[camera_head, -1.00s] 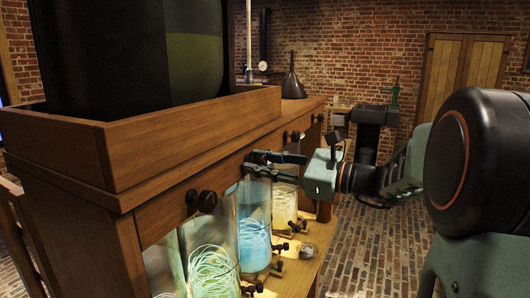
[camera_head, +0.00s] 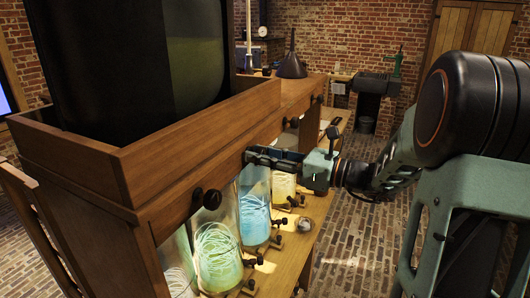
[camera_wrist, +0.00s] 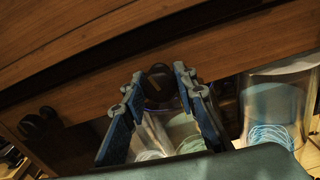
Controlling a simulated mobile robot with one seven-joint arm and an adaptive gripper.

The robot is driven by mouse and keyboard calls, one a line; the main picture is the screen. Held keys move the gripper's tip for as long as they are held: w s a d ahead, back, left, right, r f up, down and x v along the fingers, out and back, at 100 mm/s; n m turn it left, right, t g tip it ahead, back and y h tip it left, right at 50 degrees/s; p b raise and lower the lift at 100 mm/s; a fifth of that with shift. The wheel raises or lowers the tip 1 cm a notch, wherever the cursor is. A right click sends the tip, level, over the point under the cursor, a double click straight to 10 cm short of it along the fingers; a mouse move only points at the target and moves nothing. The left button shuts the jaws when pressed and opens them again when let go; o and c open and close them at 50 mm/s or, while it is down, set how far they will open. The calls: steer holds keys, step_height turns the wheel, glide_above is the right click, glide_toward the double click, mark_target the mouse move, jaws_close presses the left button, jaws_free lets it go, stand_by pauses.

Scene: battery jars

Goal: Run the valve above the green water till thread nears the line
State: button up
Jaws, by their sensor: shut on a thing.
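My gripper (camera_head: 250,157) is at the wooden beam above the row of jars. In the wrist view, its two blue-padded fingers (camera_wrist: 158,103) flank a dark round valve knob (camera_wrist: 158,82) and are shut on it. The knob is hidden behind the fingers in the head view. A glass jar with greenish water and pale threads (camera_wrist: 172,135) shows below the knob in the wrist view. The green jar (camera_head: 218,257) glows in the head view, with coiled light thread inside. I cannot make out the line or the thread's top edge.
A blue jar (camera_head: 254,212) stands right of the green one and also shows in the wrist view (camera_wrist: 275,110). A yellow jar (camera_head: 284,186) stands farther. Another valve knob (camera_head: 211,198) sticks out on the near side. Small clamps (camera_head: 277,241) line the shelf front.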

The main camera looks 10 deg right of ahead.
steer(key=p, duration=0.1)
steer(key=m+p, duration=0.1)
steer(key=p, duration=0.1)
steer(key=shift+r, duration=0.25)
steer(key=m+p, duration=0.2)
steer(key=p, duration=0.1)
steer(key=shift+f+m, duration=0.25)
steer(key=shift+m, duration=0.15)
steer(key=o, duration=1.3)
steer(key=p+v, duration=0.1)
steer(key=v, duration=0.4)
